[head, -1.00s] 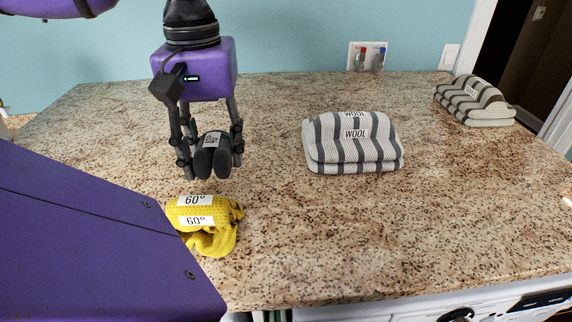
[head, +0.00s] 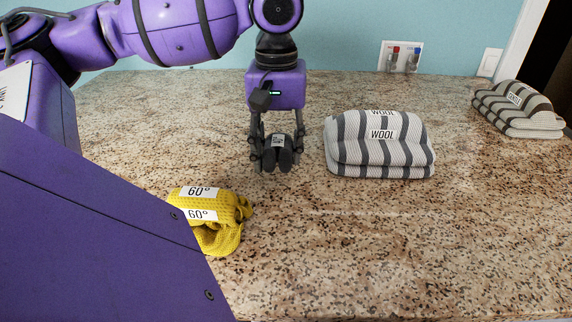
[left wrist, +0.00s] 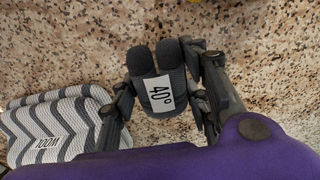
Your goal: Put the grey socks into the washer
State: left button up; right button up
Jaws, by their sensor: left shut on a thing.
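The grey socks (head: 278,157) are a dark rolled pair with a white label. My left gripper (head: 277,152) is shut on them, with a finger on each side, over the granite counter left of the striped wool bundle. In the left wrist view the socks (left wrist: 152,70) show between the fingers (left wrist: 160,98), and their label reads 40°. I cannot tell the exact gap between socks and counter. My right gripper is not in view. The washer is not visible now.
A yellow cloth (head: 220,238) labelled 60° lies at the front left of the counter (head: 380,250). A striped grey-white wool bundle (head: 380,150) lies right of the socks. Another striped bundle (head: 518,112) is at the far right. The front right counter is clear.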

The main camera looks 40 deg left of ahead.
pick_arm(q)
jog(key=shift+w+f, duration=0.2)
jog(key=shift+f, duration=0.8)
jog(key=shift+w+f, duration=0.2)
jog(key=shift+f, duration=0.75)
jog(key=o, duration=1.2)
jog(key=shift+f, duration=0.15)
jog(key=shift+c, duration=0.2)
